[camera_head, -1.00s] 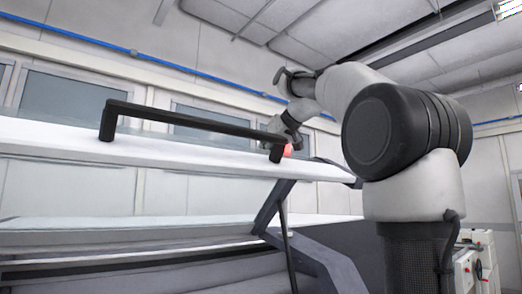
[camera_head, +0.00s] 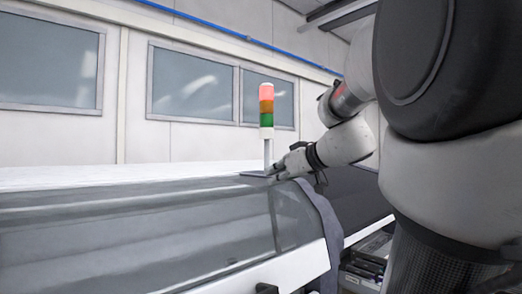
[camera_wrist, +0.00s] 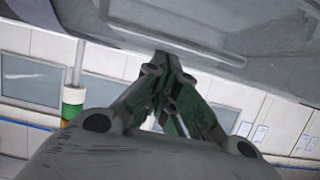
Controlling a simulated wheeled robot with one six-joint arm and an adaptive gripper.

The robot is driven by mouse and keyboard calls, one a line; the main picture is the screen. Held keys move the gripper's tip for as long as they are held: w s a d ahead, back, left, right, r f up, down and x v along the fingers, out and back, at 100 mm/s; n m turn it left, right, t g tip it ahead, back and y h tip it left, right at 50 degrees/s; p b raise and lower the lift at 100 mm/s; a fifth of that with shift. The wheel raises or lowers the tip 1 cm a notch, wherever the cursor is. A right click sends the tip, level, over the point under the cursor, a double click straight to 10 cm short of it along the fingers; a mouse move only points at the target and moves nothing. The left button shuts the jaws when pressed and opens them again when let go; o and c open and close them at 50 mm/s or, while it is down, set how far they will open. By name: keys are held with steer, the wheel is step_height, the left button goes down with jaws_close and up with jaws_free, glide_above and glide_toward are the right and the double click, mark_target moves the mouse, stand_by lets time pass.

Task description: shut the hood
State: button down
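The hood (camera_head: 130,225) spans the lower part of the head view as a grey see-through panel, sloping down at the front of the machine. Its far end has a curved grey side piece (camera_head: 322,222). It lies low, but its front edge is largely out of view, so I cannot tell whether it is fully seated. My gripper (camera_head: 284,170) is above the hood's far end, beside the signal lamp's foot. In the wrist view my gripper (camera_wrist: 165,68) has its fingers drawn together with nothing between them. A grey surface, probably the hood (camera_wrist: 230,40), is close past the tips; contact is unclear.
A red, orange and green signal lamp (camera_head: 266,108) stands on the machine top right behind my gripper. It also shows in the wrist view (camera_wrist: 73,96). Windows (camera_head: 192,82) line the wall behind. Dark equipment (camera_head: 365,268) sits low at the right.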

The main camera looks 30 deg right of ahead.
mark_target(273, 189)
steer(key=shift+s+f, duration=0.1)
steer(key=shift+f, duration=1.85)
steer(key=shift+r, duration=0.15)
